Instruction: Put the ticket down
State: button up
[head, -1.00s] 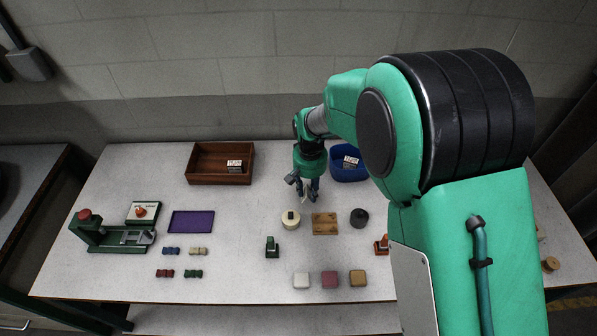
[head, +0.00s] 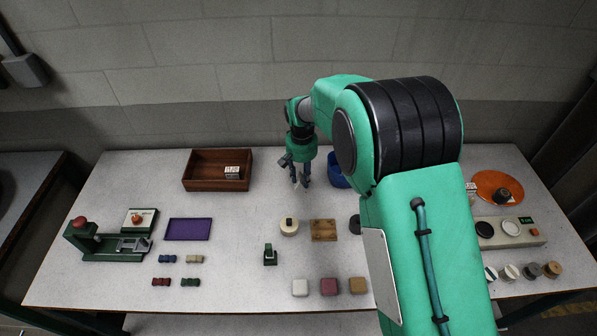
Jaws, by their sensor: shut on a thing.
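My gripper (head: 301,182) hangs fingers-down above the back middle of the table, between the brown wooden tray and the blue bin. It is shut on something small. Only a pale trace shows at the fingertips, which I take to be the ticket; its shape and any print are too small to make out. The fingertips look clear of nearby objects, but their height above the table is hard to tell.
The wooden tray (head: 188,180) and blue bin (head: 336,177), partly behind my arm, flank the gripper. A cream round block (head: 289,226) and wooden board (head: 324,237) stand in front. An orange plate (head: 486,183) is right.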

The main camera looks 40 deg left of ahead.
jog(key=shift+w+a+f+b, duration=0.1)
jog(key=shift+w+a+b, duration=0.05)
jog(key=shift+w+a, duration=0.65)
jog(key=shift+w+a+f+b, duration=0.1)
jog(key=shift+w+a, duration=0.45)
jog(key=shift+a, duration=0.45)
jog(key=shift+w+a+f+b, duration=0.1)
jog(key=shift+w+a+b, duration=0.05)
jog(key=shift+w+a, duration=0.65)
jog(key=shift+s+a, duration=0.1)
jog(key=shift+s, duration=0.1)
jog(key=shift+f+b, duration=0.5)
jog(key=shift+f, duration=1.25)
jog(key=shift+c, duration=0.3)
jog(key=o, duration=0.8)
jog(key=shift+r, duration=0.1)
notch_tip(320, 180, up, 12)
jog(key=shift+f+p, duration=0.1)
jog(key=shift+p, duration=1.15)
